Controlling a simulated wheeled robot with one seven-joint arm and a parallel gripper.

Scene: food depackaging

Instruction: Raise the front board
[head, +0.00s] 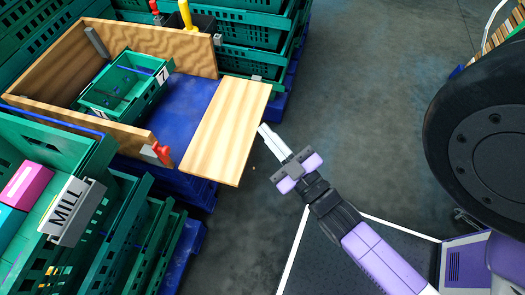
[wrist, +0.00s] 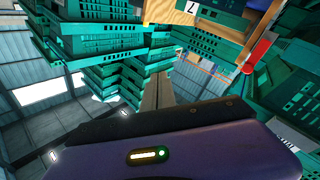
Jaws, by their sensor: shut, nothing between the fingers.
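The front board (head: 225,130) is a pale wooden panel at the open front of a wooden-sided box (head: 85,125). It is folded down and outward, lying roughly flat beyond the box's blue floor (head: 188,102). My gripper (head: 264,129) is shut and empty, its fingertips close to the board's right edge. I cannot tell whether they touch it. A red latch (head: 161,152) sits at the near front corner of the box; a red latch also shows in the wrist view (wrist: 257,52). In the wrist view, my fingers (wrist: 158,92) point toward stacked green crates.
A green crate marked 7 (head: 128,85) stands inside the box. Green crates (head: 250,35) are stacked behind, and one labelled MILL (head: 68,205) is at the left. A yellow handle (head: 186,15) stands upright at the back. A large black wheel (head: 485,130) is at right. Floor (head: 350,100) between is clear.

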